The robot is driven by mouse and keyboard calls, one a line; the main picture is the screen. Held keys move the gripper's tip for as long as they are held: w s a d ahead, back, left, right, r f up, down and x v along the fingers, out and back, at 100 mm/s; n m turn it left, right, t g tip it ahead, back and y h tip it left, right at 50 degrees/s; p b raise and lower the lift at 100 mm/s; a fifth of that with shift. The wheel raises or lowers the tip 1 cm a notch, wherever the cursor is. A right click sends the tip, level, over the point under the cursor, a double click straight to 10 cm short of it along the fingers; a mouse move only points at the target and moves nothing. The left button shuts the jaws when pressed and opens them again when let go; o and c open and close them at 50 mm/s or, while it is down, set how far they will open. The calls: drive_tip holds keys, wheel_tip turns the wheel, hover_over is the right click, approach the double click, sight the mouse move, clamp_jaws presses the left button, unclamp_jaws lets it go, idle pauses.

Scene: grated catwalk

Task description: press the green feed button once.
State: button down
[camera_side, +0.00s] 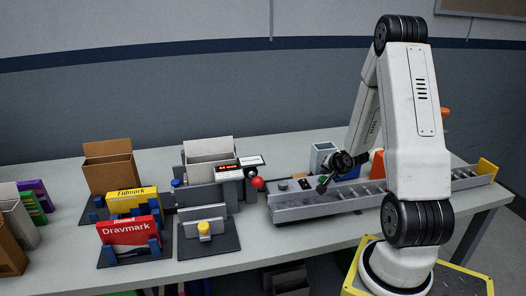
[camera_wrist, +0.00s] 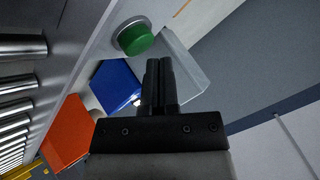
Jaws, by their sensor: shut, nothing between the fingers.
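The green feed button (camera_wrist: 136,39) is a round green cap in a grey collar on a light metal panel, at the upper middle of the wrist view. In the side view a small patch of its green (camera_side: 323,179) shows beside my fingers. My gripper (camera_wrist: 160,62) is shut and empty, its two dark fingers together. In the wrist view the fingertips appear just below and right of the button, with a small gap in the picture. In the side view my gripper (camera_side: 322,187) is low over the conveyor unit; whether it touches anything I cannot tell.
The roller conveyor (camera_side: 372,190) runs to the right, ending at a yellow stop (camera_side: 486,170). A blue box (camera_wrist: 116,84), an orange box (camera_wrist: 68,132) and a clear-sided bin (camera_wrist: 185,68) stand close by. A machine with a red knob (camera_side: 257,182) stands left.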

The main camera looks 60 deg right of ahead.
sight(324, 180)
drive_tip(key=shift+r, duration=2.5)
drive_tip(key=shift+a, duration=0.1)
drive_tip(key=w+a+r+n+g+y, duration=0.1)
drive_tip(key=w+a+n+y, duration=0.15)
drive_tip(key=a+n, duration=0.65)
drive_tip(key=w+a+n+g+y, duration=0.2)
drive_tip(key=w+a, duration=0.2)
drive_tip(key=a, duration=1.1)
drive_tip(key=s+a+n+g+y, duration=0.1)
drive_tip(key=s+a+n, duration=0.3)
drive_tip(key=a, duration=0.6)
drive_tip(key=shift+s+a+r+n+g, duration=0.3)
drive_tip(key=shift+r+n, duration=0.1)
drive_tip(key=shift+n, duration=0.5)
